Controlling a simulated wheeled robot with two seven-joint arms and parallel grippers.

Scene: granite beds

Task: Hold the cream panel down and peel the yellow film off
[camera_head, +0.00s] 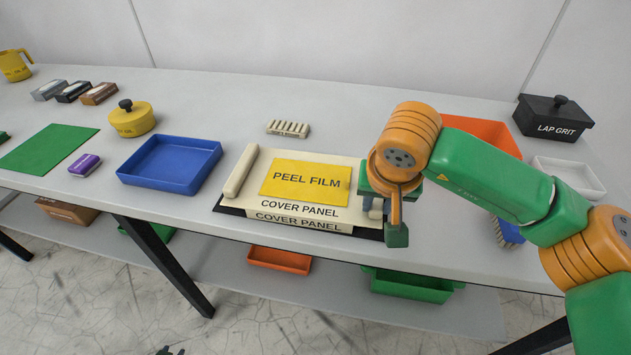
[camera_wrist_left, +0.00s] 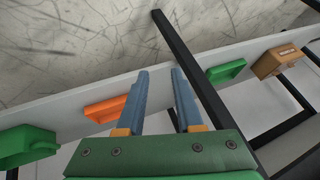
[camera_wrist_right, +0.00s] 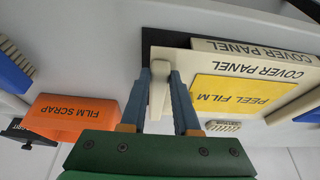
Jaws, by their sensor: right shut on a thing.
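The cream panel (camera_head: 300,209), lettered COVER PANEL, lies on a dark base on the table, with raised cream bars at its ends. The yellow film (camera_head: 306,180), lettered PEEL FILM, lies flat on it and also shows in the right wrist view (camera_wrist_right: 243,95). The left bar (camera_head: 241,172) is free. My right gripper (camera_head: 386,215) is at the panel's right end, its fingers (camera_wrist_right: 160,75) shut on the cream bar (camera_wrist_right: 158,92) there. In the left wrist view, my left gripper (camera_wrist_left: 158,71) is open and empty, over the table's front edge and floor.
An orange FILM SCRAP bin (camera_wrist_right: 75,118) stands beyond my right arm, partly hidden by it in the head view. A blue tray (camera_head: 170,164) is left of the panel. A ribbed cream block (camera_head: 288,128) lies behind it. Bins (camera_head: 278,260) sit on the lower shelf.

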